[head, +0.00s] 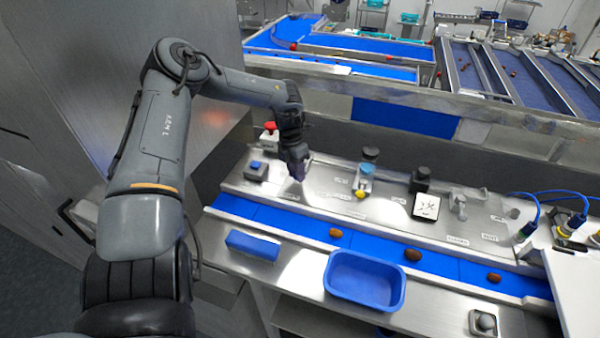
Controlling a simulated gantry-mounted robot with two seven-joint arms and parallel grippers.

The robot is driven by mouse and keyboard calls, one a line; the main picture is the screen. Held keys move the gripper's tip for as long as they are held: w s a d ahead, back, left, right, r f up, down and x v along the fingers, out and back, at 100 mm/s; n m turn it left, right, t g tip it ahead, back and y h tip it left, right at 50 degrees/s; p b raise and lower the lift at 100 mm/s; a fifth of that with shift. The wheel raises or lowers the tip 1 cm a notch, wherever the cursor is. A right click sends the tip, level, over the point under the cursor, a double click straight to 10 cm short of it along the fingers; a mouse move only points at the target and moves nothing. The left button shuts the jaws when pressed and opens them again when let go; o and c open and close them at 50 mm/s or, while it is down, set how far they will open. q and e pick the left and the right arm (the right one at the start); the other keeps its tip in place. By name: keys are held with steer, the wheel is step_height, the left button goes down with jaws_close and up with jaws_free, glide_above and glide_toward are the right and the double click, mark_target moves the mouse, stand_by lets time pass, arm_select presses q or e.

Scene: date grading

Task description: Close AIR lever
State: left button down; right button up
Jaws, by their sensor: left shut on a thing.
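My left gripper (298,176) reaches down to the steel control panel (325,185) behind the blue belt. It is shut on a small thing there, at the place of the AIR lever. The fingers hide most of it, so I cannot tell how the lever is turned. The panel labels are too small to read. My right gripper is not in view.
A red stop button (269,127) and a blue button box (256,168) stand left of the gripper. A regulator (366,172) and a white gauge (426,206) stand right. Brown dates (412,255) lie on the belt (375,246). A blue bin (365,302) stands in front.

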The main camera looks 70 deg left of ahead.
arm_select(q)
steer(key=shift+s+a+m, duration=0.1)
steer(key=shift+a+m, duration=0.15)
steer(key=shift+m, duration=0.15)
steer(key=c, duration=0.8)
jaws_free()
steer(key=shift+r, duration=0.15)
steer(key=shift+s+a+r+b, duration=0.1)
steer(key=shift+a+r+b, duration=0.25)
steer(key=shift+r, duration=1.4)
steer(key=shift+s+a+r+b, duration=0.15)
steer(key=shift+a+r+b, duration=0.2)
steer(key=shift+r, duration=1.35)
steer(key=shift+s+a+r+b, duration=0.1)
steer(key=shift+a+r+b, duration=0.25)
steer(key=shift+r, duration=1.4)
steer(key=shift+d, duration=0.1)
